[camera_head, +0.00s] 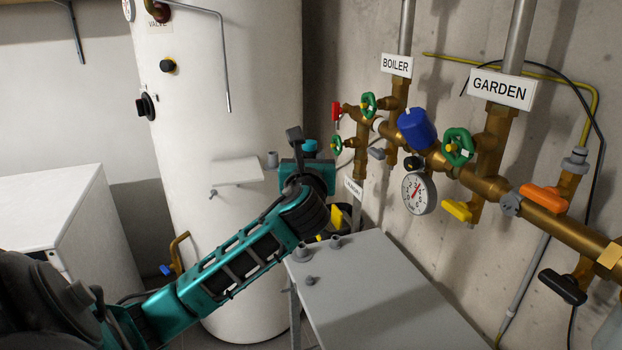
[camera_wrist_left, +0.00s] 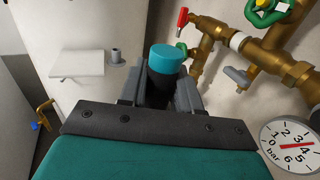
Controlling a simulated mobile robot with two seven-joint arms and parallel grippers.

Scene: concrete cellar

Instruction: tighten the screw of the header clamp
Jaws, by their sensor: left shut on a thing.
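My left gripper (camera_head: 302,160) is beside the white tank, shut on a dark tool-like piece with a teal cap (camera_head: 310,146). In the left wrist view the teal cap (camera_wrist_left: 167,58) stands up between the fingers (camera_wrist_left: 160,90); its lower part is hidden. A grey collar (camera_head: 511,204) sits around the brass header pipe (camera_head: 485,187), right of the yellow lever, and looks like the header clamp. Its screw is too small to make out. The gripper is well to the left of it, apart. My right gripper is not in view.
A grey bench (camera_head: 385,295) with small grey fittings (camera_head: 335,241) stands below the pipes. The white tank (camera_head: 225,60) is close on the left. The bench's right part is clear.

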